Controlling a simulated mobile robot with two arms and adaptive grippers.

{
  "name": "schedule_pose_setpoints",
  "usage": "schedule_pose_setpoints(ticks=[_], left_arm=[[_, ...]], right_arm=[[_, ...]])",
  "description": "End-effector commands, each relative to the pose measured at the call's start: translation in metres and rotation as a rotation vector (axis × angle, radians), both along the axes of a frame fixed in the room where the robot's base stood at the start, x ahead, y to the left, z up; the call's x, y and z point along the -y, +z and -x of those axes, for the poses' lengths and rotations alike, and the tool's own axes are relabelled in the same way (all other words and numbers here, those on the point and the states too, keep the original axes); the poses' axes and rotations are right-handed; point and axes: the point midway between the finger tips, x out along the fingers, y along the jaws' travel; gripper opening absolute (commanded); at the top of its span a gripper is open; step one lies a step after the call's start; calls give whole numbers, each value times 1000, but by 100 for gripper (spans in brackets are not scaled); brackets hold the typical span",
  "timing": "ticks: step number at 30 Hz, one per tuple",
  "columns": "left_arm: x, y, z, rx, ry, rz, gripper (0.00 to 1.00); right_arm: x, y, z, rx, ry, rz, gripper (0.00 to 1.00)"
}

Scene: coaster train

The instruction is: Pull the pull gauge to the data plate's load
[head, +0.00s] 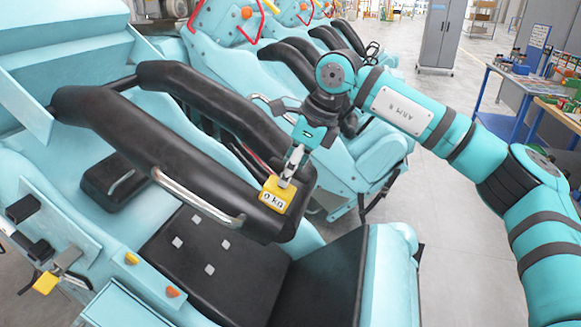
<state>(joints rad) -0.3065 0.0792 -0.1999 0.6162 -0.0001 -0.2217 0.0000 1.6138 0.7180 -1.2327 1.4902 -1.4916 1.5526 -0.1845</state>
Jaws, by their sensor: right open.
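The pull gauge (275,197) is a small yellow block with a white display that reads 0 kg. It shows at the near right end of the black padded lap bar (150,118); how it is attached cannot be seen. My right gripper (288,178) comes down from the upper right. Its fingers are open, right at the top edge of the gauge; whether they touch it I cannot tell. No data plate can be made out for certain. My left gripper is not in view.
The pale blue coaster car has black seat pads (215,250) and a metal grab handle (200,203) on the bar. More seats stand behind. A grey cabinet (440,38) and blue workbenches (505,95) stand to the right. The floor between (440,185) is clear.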

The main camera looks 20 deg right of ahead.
Motion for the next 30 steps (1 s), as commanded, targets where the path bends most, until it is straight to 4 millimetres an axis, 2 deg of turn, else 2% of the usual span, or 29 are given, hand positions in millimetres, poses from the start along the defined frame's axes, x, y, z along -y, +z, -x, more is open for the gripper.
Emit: schedule_pose_setpoints(ticks=[3, 12, 23, 26, 30], left_arm=[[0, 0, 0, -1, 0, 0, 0], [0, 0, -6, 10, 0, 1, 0], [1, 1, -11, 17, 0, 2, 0], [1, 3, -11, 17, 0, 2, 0], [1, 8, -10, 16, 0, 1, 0]], right_arm=[[0, 0, 0, 0, 0, 0, 38], [0, 0, 0, 0, 0, 0, 0], [0, 1, 0, 1, 0, 0, 0], [4, 12, 2, 3, -1, -1, 0], [13, 37, 7, 4, -2, -1, 0]])
